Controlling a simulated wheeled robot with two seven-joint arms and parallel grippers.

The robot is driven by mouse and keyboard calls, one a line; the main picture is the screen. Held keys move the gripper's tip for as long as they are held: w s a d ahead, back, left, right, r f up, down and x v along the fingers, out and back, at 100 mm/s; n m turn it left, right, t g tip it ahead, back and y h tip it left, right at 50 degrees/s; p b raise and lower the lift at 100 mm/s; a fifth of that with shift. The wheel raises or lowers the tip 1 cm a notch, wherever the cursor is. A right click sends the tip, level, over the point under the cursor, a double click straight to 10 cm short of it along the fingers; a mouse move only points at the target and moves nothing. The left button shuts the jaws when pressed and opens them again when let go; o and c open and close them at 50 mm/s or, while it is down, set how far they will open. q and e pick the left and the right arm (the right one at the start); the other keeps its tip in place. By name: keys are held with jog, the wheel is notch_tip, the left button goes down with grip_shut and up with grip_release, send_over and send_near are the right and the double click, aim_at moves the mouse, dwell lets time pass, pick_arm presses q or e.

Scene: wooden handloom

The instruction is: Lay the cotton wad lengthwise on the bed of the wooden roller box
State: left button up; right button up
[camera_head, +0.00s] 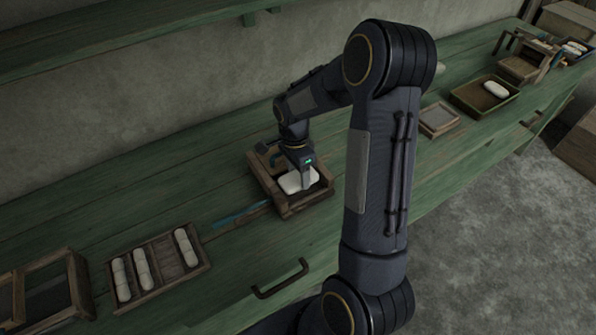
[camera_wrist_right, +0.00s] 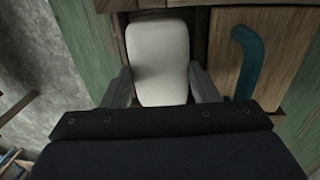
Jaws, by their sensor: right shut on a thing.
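The white cotton wad (camera_head: 291,183) is in the wooden roller box (camera_head: 290,208) at the middle of the bench in the head view. My right gripper (camera_head: 305,181) reaches down into the box and is shut on the wad. In the right wrist view the wad (camera_wrist_right: 160,62) lies between the two fingers of my right gripper (camera_wrist_right: 163,88), its long side running away from the gripper. The gripper hides part of the box bed, and I cannot tell whether the wad touches it. My left gripper is not in view.
A blue-green handle (camera_wrist_right: 246,60) sits beside the wad in the wrist view. A divided tray (camera_head: 160,265) with several white rolls is at the left. A small frame (camera_head: 438,119) and a tray (camera_head: 463,101) holding a white piece (camera_head: 495,89) are at the right.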

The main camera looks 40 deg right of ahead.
jog(key=o, duration=0.9)
jog(key=shift+c, duration=0.2)
jog(key=shift+o, duration=1)
jog(key=shift+w+r, duration=0.1)
jog(key=shift+c, duration=0.2)
jog(key=shift+o, duration=0.3)
jog(key=shift+w+r+p, duration=0.1)
jog(key=shift+r+p, duration=0.4)
jog(key=shift+r, duration=0.15)
notch_tip(320, 180, up, 7)
jog(key=p, duration=0.5)
jog(key=shift+f, duration=0.15)
jog(key=shift+s, duration=0.2)
